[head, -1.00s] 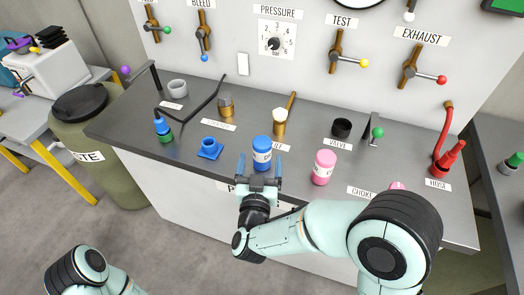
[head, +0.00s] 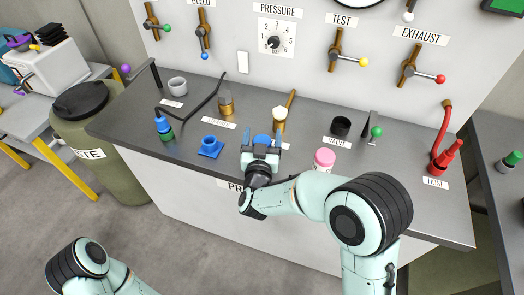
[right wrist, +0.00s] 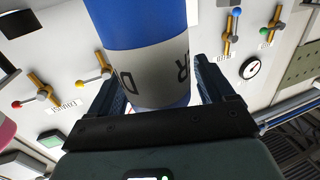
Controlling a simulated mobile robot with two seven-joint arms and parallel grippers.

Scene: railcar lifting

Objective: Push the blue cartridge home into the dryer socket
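The blue cartridge (head: 262,139), with a white lettered band, stands upright near the front edge of the grey bench. My right gripper (head: 261,152) is at it and hides most of its lower part. In the right wrist view the cartridge (right wrist: 145,45) is between the two fingers (right wrist: 163,92); they look still spread, with a thin gap at the right finger. A blue socket (head: 210,147) on a square base, likely the dryer socket, sits to the left and is empty. My left gripper is out of view.
A pink cartridge (head: 324,160) stands close to the right of my gripper. The bench between socket and cartridge is clear.

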